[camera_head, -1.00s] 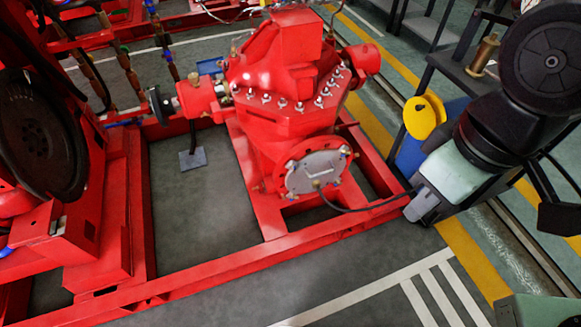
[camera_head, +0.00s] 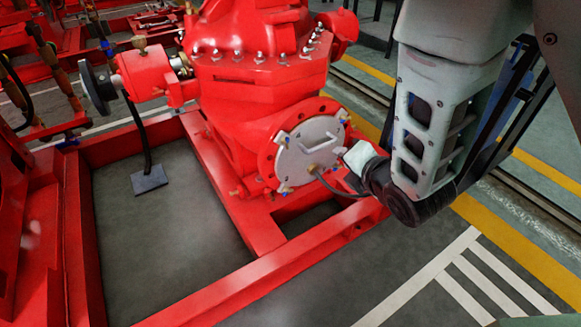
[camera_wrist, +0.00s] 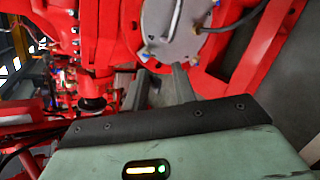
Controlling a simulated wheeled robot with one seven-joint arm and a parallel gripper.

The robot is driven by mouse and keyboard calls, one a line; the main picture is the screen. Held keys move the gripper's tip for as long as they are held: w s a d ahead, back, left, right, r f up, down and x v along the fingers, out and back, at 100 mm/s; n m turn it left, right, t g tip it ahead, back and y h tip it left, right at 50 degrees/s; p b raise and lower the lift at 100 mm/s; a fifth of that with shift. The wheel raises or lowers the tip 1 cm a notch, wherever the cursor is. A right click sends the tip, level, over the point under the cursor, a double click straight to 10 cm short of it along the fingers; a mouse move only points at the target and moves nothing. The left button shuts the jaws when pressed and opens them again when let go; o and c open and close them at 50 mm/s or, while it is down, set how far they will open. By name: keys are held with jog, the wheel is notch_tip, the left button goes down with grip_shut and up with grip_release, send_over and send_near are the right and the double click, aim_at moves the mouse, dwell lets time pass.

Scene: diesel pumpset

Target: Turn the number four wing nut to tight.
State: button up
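A round silver cover plate (camera_head: 305,150) with a bar handle sits on the red flange of the pump. Several small wing nuts with brass and blue parts are spaced around its rim, such as one at the lower left (camera_head: 285,188); I cannot read any numbers. My gripper (camera_head: 347,157) is at the right edge of the plate, its fingertips small and partly hidden in the head view. In the wrist view my gripper's grey fingers (camera_wrist: 166,82) point at the plate rim, close to one wing nut (camera_wrist: 147,56). Another wing nut (camera_wrist: 194,60) is to its right. Contact and finger gap are unclear.
A dark hose (camera_head: 335,188) runs from a brass fitting on the plate past my gripper. Red frame rails (camera_head: 230,290) lie below and left. A row of studs (camera_head: 258,57) lines the pump's upper flange. Open floor (camera_head: 400,290) lies in front of the frame.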

notch_tip(320, 180, down, 7)
jog(key=w+a+n+t+y+b, duration=0.1)
jog(key=n+t+y+b, duration=0.2)
jog(key=n+b, duration=0.55)
jog(key=n+y+b, duration=0.3)
jog(key=n+b, duration=0.3)
jog(key=b, duration=0.2)
send_near(286, 142)
jog(key=r+x, duration=0.1)
jog(key=x, duration=0.6)
jog(key=shift+w+a+r+b, duration=0.25)
jog(key=shift+w+b, duration=0.1)
jog(key=shift+w, duration=0.15)
jog(key=shift+c, duration=0.4)
grip_shut()
